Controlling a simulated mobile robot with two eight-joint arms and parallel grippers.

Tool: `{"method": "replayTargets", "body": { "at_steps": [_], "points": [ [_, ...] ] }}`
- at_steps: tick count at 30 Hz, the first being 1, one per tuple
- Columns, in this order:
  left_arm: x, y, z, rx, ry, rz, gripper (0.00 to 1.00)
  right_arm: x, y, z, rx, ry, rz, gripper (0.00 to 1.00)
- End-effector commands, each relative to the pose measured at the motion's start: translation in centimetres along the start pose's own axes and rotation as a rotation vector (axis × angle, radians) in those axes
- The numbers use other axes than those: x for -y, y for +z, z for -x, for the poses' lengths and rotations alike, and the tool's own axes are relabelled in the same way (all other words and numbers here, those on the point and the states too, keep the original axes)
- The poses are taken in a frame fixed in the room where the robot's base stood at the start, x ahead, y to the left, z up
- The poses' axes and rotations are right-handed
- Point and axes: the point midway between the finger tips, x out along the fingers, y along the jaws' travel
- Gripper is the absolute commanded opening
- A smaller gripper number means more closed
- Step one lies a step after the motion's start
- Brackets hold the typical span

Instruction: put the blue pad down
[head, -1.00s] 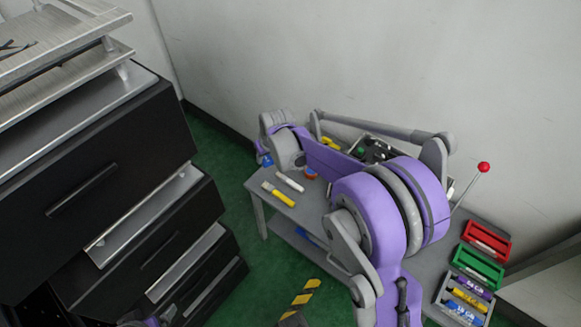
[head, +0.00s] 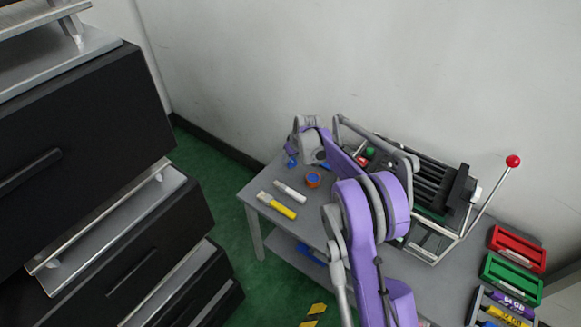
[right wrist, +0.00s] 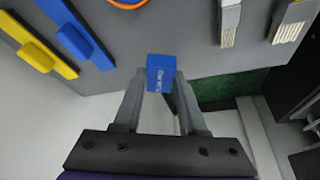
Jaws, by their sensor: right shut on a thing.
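My right gripper (right wrist: 160,78) is shut on the blue pad (right wrist: 161,74), a small blue block with faint pale lettering, held at the fingertips. In the head view the pad shows as a small blue patch (head: 291,163) at the far left end of the grey table (head: 330,215), beside the right gripper (head: 296,152). The wrist view shows the pad near the table's edge; whether it touches the top I cannot tell. My left gripper is out of view.
An orange-rimmed round thing (head: 313,180), a white-handled tool (head: 290,191) and a yellow-handled tool (head: 282,210) lie nearby on the table. A black and grey fixture with a red-knobbed lever (head: 512,161) stands right. Black drawers (head: 80,150) stand left.

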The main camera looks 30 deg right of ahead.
Motion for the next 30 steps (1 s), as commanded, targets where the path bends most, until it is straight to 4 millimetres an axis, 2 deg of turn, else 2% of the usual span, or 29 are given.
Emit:
{"method": "replayTargets", "body": {
  "at_steps": [8, 20, 21, 25, 30],
  "points": [
    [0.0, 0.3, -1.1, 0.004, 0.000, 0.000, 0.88, 0.0, 1.4, -3.3, 0.000, 0.000, 0.000, 0.00],
    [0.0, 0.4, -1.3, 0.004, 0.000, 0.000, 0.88, 0.0, 1.6, -3.7, 0.000, 0.000, 0.000, 0.00],
    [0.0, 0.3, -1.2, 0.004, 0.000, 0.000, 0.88, 0.0, 1.5, -3.6, 0.000, 0.000, 0.000, 0.48],
    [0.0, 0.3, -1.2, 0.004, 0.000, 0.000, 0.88, 0.0, 1.5, -3.6, 0.000, 0.000, 0.000, 0.71],
    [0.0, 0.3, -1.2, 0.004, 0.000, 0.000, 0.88, 0.0, 1.5, -3.6, 0.000, 0.000, 0.000, 0.71]
  ]
}}
